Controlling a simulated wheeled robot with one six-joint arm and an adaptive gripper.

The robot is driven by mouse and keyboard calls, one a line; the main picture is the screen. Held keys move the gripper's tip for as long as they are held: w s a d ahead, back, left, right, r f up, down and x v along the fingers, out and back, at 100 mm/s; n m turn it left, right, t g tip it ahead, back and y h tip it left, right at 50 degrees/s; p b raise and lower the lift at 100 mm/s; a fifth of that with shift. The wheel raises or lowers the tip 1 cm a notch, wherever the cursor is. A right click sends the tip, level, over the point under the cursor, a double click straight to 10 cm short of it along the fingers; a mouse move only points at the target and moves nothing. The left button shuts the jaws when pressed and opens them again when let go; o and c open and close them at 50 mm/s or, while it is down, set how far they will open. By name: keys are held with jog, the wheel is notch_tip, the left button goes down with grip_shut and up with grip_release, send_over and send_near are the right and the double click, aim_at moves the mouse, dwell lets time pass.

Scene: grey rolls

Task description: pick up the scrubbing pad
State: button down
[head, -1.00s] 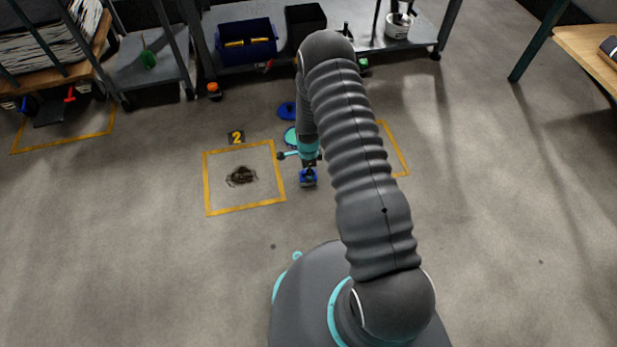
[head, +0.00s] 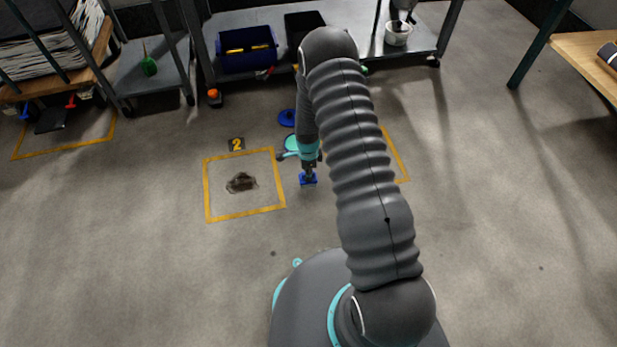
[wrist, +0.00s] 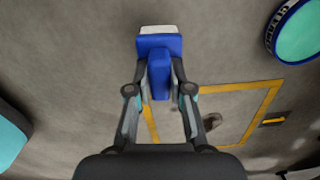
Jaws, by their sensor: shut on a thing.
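The scrubbing pad (wrist: 158,45) is blue with a whitish part at its far end in the wrist view. Its raised blue middle lies between the two fingers of my gripper (wrist: 159,85), which is shut on it. In the head view the blue pad (head: 307,180) shows at the tip of my gripper (head: 308,172), just right of the yellow floor square. Whether the pad touches the floor or hangs just above it, I cannot tell.
A yellow square marked 2 (head: 207,190) holds a dark stain (head: 241,182). A teal-topped round can (wrist: 300,35) and a blue round thing (head: 287,117) are near my gripper. A shelf with a blue bin (head: 246,50) stands behind. Floor in front is clear.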

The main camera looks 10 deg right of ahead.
jog(key=s+d+r, duration=0.6)
jog(key=d+r, duration=0.1)
jog(key=d, duration=0.3)
jog(key=shift+r+p, duration=0.35)
